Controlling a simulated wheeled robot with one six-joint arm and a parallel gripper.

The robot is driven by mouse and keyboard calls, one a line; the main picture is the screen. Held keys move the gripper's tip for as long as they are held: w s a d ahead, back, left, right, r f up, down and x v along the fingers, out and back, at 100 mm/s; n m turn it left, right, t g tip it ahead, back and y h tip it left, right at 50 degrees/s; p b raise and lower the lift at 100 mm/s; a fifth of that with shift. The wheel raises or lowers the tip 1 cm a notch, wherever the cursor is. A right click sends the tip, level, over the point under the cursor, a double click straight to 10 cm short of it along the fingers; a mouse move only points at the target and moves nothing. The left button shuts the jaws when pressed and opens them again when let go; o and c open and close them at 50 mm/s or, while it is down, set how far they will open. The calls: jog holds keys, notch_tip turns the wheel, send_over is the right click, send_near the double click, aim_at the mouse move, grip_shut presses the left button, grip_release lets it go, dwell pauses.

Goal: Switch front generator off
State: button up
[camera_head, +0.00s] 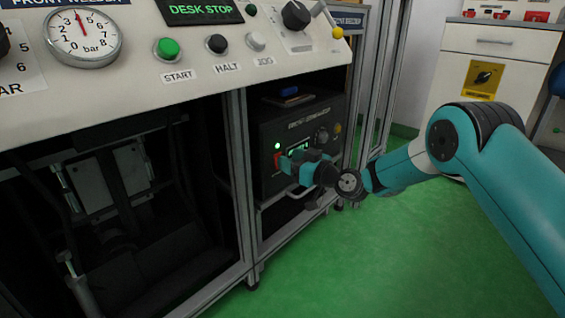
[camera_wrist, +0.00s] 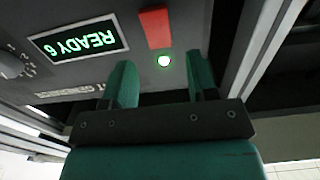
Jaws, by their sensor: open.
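The front generator (camera_head: 264,134) is a dark box on a shelf in the right bay of the desk frame. Its panel carries a lit green lamp (camera_head: 277,145), a red switch (camera_head: 277,160) and a green display, partly hidden by my gripper. In the wrist view the panel is upside down: the display (camera_wrist: 80,43) reads "READY 6". The red switch (camera_wrist: 155,27) and the lit green lamp (camera_wrist: 164,61) also show there. My gripper (camera_wrist: 161,63) is open and empty before the panel. The lamp shows between its fingertips and the red switch just beyond them; contact cannot be told.
A round knob (camera_head: 321,137) sits on the right of the generator panel. Metal frame posts (camera_head: 240,180) flank the bay, and a handle bar (camera_head: 295,197) runs below the box. The desk panel (camera_head: 200,60) overhangs above. Green floor (camera_head: 400,260) is clear on the right.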

jog(key=shift+b+x, duration=0.4)
jog(key=shift+x, duration=1.25)
jog(key=c, duration=0.9)
jog(key=y+b, duration=0.1)
jog(key=b, duration=0.1)
jog(key=t+b, duration=0.1)
jog(key=b, duration=0.2)
jog(key=t+y+b, duration=0.1)
jog(key=b, duration=0.2)
jog(key=shift+s+d+f+y, duration=0.15)
jog(key=shift+d+f+y, duration=0.15)
jog(key=shift+f, duration=0.05)
